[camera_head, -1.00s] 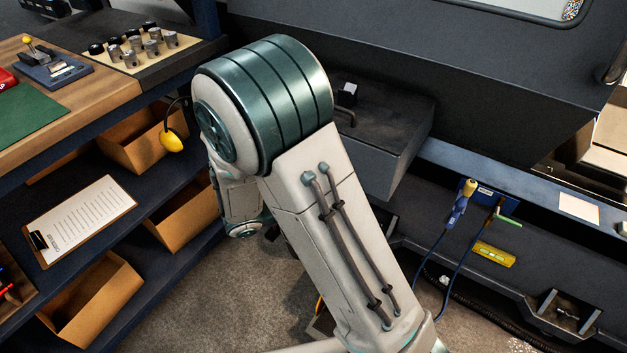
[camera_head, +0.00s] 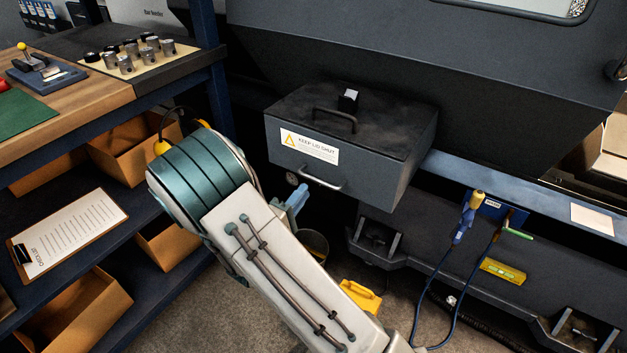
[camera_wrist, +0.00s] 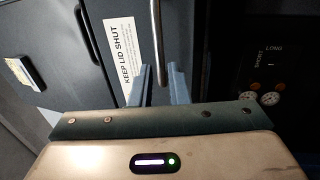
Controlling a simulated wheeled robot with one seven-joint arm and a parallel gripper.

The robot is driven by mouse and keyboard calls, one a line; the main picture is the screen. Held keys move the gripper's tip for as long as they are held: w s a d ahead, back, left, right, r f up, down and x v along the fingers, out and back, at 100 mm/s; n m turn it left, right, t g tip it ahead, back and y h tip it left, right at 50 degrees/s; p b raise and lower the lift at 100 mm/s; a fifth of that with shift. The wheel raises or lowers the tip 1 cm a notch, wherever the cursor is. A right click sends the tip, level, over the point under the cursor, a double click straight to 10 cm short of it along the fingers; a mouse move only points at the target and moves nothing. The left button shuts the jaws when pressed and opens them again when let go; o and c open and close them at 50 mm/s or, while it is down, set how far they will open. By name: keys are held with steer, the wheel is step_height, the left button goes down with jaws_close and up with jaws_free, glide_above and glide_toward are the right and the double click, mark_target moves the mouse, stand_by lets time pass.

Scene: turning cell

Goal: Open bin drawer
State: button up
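The bin drawer (camera_head: 385,178) is a dark grey box with a lid, under the machine's sloped front. Its front has a metal bar handle (camera_head: 322,184) and a "KEEP LID SHUT" label (camera_head: 309,147). The drawer looks shut. My gripper (camera_head: 296,199) shows pale blue fingers just below the left end of the front handle. In the wrist view, my gripper (camera_wrist: 159,84) is open, its two fingers apart. There the bar handle (camera_wrist: 157,40) lines up with the gap between them. I cannot tell whether the bar is within the fingers' reach; no contact is visible.
A shelf rack (camera_head: 150,268) with cardboard bins and a clipboard stands close on the left of my arm. Blue cables (camera_head: 430,275) hang at the right. A yellow object (camera_head: 361,295) lies on the floor beyond my arm. Gauges (camera_wrist: 264,98) show right of the handle.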

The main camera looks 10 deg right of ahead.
mark_target(314, 179)
steer(key=x, duration=0.6)
steer(key=shift+w+d, duration=0.1)
steer(key=shift+c, duration=0.3)
jaws_close()
